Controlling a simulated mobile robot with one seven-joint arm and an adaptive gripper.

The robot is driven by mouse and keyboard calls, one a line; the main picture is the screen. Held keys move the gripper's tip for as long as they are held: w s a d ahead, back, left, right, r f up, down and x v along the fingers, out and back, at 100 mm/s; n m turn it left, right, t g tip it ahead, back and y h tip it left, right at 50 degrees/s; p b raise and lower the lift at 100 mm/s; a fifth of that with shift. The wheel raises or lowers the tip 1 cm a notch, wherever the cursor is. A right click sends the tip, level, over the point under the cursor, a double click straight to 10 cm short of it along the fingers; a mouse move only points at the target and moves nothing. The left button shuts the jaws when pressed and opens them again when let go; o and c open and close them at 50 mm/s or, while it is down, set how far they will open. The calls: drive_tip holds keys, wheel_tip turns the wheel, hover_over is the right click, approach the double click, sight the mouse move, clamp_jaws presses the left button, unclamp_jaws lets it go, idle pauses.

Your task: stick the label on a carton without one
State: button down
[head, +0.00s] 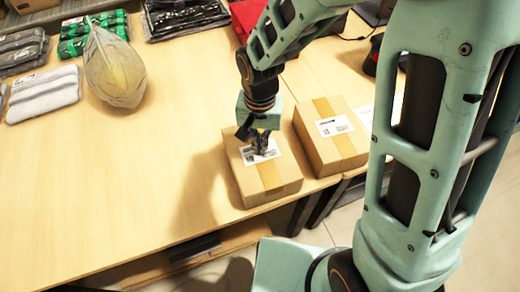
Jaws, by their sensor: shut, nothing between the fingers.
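Two brown cartons with tan tape stand near the table's front edge. The left carton (262,184) has a white label (270,149) on its top, across the tape. My gripper (262,151) is shut right over this label and hides part of it; I cannot tell whether its fingertips touch the label. The right carton (318,150) also has a white label (334,126) on its top, with small dark print. The label on the left carton looks flat where it shows.
Folded garments in clear bags (45,95) lie at the back left, with a mesh-wrapped yellowish item (114,70) beside them. A black bagged item (185,17) and a red item (250,18) lie at the back. The table's left middle (110,165) is clear.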

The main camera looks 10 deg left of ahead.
wheel_tip(320, 180, up, 8)
drive_tip(key=p, duration=0.5)
drive_tip(key=shift+p, duration=0.3)
idle(0.4)
